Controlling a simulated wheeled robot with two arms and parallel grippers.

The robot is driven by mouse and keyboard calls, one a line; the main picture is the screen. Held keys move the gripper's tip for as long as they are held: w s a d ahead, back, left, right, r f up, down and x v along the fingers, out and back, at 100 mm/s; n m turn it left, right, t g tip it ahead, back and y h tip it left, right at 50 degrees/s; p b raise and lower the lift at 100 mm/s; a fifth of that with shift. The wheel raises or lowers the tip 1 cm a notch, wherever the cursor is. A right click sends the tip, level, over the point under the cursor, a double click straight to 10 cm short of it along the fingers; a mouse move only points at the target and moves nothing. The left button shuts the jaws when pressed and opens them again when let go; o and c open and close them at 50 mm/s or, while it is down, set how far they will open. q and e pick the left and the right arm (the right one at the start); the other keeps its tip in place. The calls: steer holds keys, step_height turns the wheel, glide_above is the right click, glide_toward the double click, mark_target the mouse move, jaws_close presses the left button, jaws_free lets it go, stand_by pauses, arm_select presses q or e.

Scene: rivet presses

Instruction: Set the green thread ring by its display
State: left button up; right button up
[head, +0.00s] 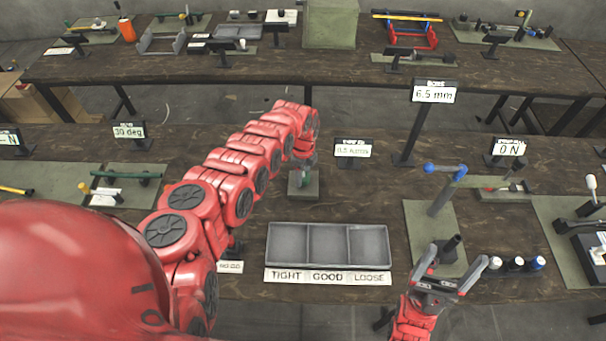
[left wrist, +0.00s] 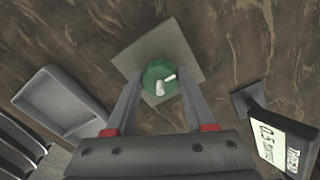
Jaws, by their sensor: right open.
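The green thread ring (left wrist: 160,79) sits on a small square grey-green plate (left wrist: 180,45) in the left wrist view, with pale parts on top. In the head view the plate (head: 304,193) is partly covered by my left gripper (head: 306,172), and only a bit of green shows. In the left wrist view my left gripper's fingers (left wrist: 159,78) are spread, one on each side of the ring; contact is not clear. The ring's display (head: 352,148) stands right of the plate; it also shows in the left wrist view (left wrist: 278,138). My right gripper (head: 455,258) is open and empty at the front right.
A grey three-part tray (head: 328,226) labelled TIGHT, GOOD, LOOSE lies in front of the plate. A post with a blue handle (head: 446,169) stands at the right, and a 6.5 mm display (head: 434,93) rises behind it. Bare table lies around the plate.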

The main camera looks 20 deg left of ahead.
arm_select(q)
jaws_close()
steer(key=shift+n, duration=0.3)
